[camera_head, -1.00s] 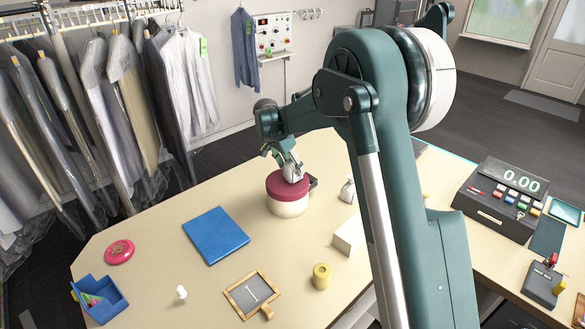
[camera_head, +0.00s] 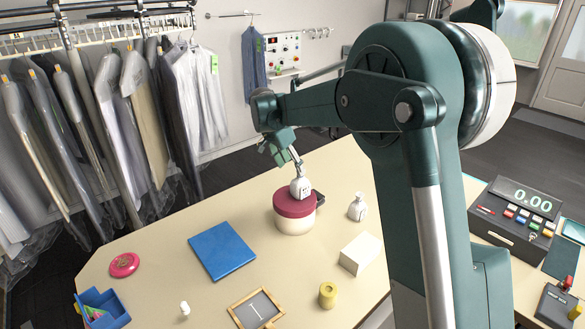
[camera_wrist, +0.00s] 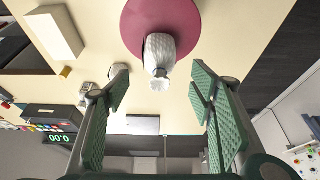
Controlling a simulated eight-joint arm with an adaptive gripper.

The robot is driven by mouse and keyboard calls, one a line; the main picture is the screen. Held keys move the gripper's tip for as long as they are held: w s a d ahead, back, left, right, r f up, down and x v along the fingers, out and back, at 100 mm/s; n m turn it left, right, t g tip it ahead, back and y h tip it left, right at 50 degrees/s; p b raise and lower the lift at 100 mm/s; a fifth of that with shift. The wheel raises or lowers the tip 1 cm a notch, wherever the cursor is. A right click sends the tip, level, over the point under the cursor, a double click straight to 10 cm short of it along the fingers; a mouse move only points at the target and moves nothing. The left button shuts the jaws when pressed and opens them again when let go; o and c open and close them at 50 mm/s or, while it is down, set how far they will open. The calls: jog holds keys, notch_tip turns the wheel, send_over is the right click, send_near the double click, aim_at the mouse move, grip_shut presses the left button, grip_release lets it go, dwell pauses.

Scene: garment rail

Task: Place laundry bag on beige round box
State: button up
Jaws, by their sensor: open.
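The beige round box (camera_head: 294,224) with a dark red lid stands on the counter. A small white laundry bag (camera_head: 300,188) rests upright on the lid. In the wrist view the bag (camera_wrist: 160,48) sits on the red lid (camera_wrist: 186,22), its tied neck pointing toward my gripper. My gripper (camera_head: 290,164) is just above the bag; in the wrist view its green-padded fingers (camera_wrist: 160,95) are spread wide, apart from the bag. A second white bag (camera_head: 357,208) stands on the counter to the right of the box.
A blue folder-like slab (camera_head: 221,250) lies left of the box. A white block (camera_head: 360,253), a yellow cylinder (camera_head: 328,294) and a framed board (camera_head: 257,310) are nearer. A dark object (camera_head: 319,198) is partly hidden behind the box. Hanging garments (camera_head: 125,110) line the left.

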dwell(0.8)
jog(key=s+d+r+n+y, duration=0.1)
jog(key=s+d+r, duration=0.3)
jog(key=s+d, duration=0.35)
jog(key=s+d+r+n+t, duration=0.1)
jog(key=s+d+r+n, duration=0.1)
jog(key=s+d+r, duration=0.35)
jog(key=s+d+r+n+y, duration=0.1)
jog(key=s+d+r, duration=0.1)
jog(key=s+d, duration=0.65)
jog(key=s+d+f+n+t, duration=0.1)
jog(key=s+d+f, duration=0.3)
jog(key=s, duration=1)
jog(key=s+d+f+n+t+y, duration=0.1)
jog(key=s+d+f+n, duration=0.3)
jog(key=s, duration=1.1)
jog(key=shift+t, duration=0.5)
